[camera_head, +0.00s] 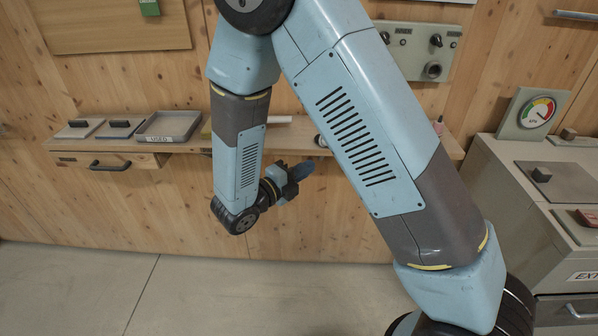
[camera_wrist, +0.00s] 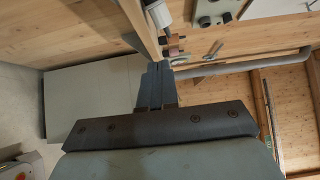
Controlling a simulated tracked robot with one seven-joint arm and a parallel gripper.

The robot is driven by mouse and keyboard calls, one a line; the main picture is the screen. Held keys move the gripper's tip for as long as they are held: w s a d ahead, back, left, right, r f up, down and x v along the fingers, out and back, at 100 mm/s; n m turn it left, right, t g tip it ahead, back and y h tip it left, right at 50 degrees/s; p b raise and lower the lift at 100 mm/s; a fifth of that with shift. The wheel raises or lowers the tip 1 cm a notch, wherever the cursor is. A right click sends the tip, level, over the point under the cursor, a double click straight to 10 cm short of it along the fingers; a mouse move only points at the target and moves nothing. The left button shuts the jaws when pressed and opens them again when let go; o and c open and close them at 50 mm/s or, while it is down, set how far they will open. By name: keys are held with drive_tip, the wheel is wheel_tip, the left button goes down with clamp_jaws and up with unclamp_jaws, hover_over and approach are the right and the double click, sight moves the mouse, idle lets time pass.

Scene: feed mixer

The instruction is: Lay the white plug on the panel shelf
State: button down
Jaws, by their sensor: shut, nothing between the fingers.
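My gripper (camera_head: 298,174) is shut and empty, in front of the shelf's front edge and a little below its top in the head view. Its dark fingers, closed together, show in the wrist view (camera_wrist: 155,84). The wooden panel shelf (camera_head: 185,147) runs along the wall, and its middle is hidden behind my arm. A white, rod-like thing (camera_head: 279,120) lies at the back of the shelf, and a small pale round end (camera_head: 320,140) shows beside my arm. I cannot tell whether either is the white plug. The wrist view shows a whitish cylinder (camera_wrist: 159,13) by the shelf edge.
A grey tray (camera_head: 170,127) marked USED and two flat plates with black handles stand on the shelf's left. A drawer handle (camera_head: 110,166) sticks out below. A control panel (camera_head: 425,50) is on the wall. A grey cabinet (camera_head: 520,190) with a gauge (camera_head: 537,110) stands right.

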sight(323, 144)
drive_tip(key=x, duration=0.2)
drive_tip(key=w+x, duration=0.1)
drive_tip(key=x, duration=0.2)
drive_tip(key=a+x, duration=0.1)
drive_tip(key=x, duration=0.1)
drive_tip(key=shift+w+d, duration=0.15)
drive_tip(key=shift+w, duration=0.9)
drive_tip(key=shift+w+d, duration=0.1)
drive_tip(key=shift+w, duration=1.3)
